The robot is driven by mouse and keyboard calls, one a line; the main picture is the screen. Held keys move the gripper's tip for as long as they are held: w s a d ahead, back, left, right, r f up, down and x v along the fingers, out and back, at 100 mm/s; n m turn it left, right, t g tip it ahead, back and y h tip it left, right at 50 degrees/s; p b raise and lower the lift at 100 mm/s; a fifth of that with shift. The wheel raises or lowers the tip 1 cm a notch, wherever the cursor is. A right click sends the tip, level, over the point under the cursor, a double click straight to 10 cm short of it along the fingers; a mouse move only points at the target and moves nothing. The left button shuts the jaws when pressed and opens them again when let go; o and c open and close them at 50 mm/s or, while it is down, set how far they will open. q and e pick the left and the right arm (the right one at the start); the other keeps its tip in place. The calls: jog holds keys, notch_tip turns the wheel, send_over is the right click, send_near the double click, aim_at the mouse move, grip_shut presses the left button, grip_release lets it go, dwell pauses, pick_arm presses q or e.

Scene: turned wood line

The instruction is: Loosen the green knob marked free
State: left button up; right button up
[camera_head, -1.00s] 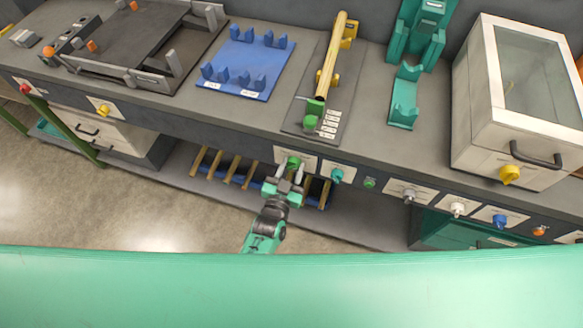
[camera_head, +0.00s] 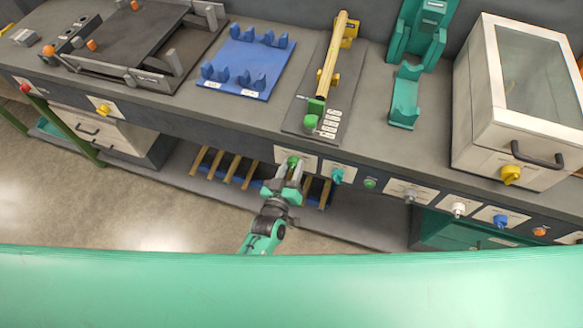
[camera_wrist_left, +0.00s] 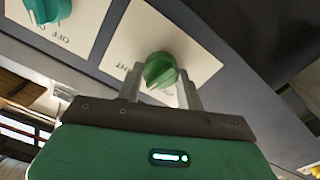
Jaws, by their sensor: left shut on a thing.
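The green knob (camera_head: 293,161) sits on a white label plate on the front panel of the bench. In the left wrist view the green knob (camera_wrist_left: 160,70) is between the two fingers, and the plate's printing is partly hidden, so I cannot read its full marking. My left gripper (camera_head: 291,171) reaches up to the panel from below and is shut on the knob. In the left wrist view the fingers of the left gripper (camera_wrist_left: 162,88) stand on either side of the knob. My right gripper is not in view.
A teal knob (camera_head: 337,175) is close on the right, with a green button (camera_head: 369,183) beyond it. Grey, white and blue knobs follow farther right. A clamp fixture with a yellow bar (camera_head: 331,60) stands on the bench above. A lower shelf with wooden sticks (camera_head: 232,166) is behind my arm.

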pick_arm(q)
jog(key=n+b, duration=0.1)
jog(key=n, duration=0.3)
jog(key=shift+f+n, duration=0.1)
jog(key=shift+n, duration=0.2)
jog(key=n+b, duration=0.1)
jog(key=n, duration=0.3)
jog(key=shift+a+f, duration=0.1)
jog(key=shift+n+b, duration=0.3)
jog(key=shift+n, duration=0.2)
jog(key=shift+n+b, duration=0.3)
jog(key=shift+n, duration=0.9)
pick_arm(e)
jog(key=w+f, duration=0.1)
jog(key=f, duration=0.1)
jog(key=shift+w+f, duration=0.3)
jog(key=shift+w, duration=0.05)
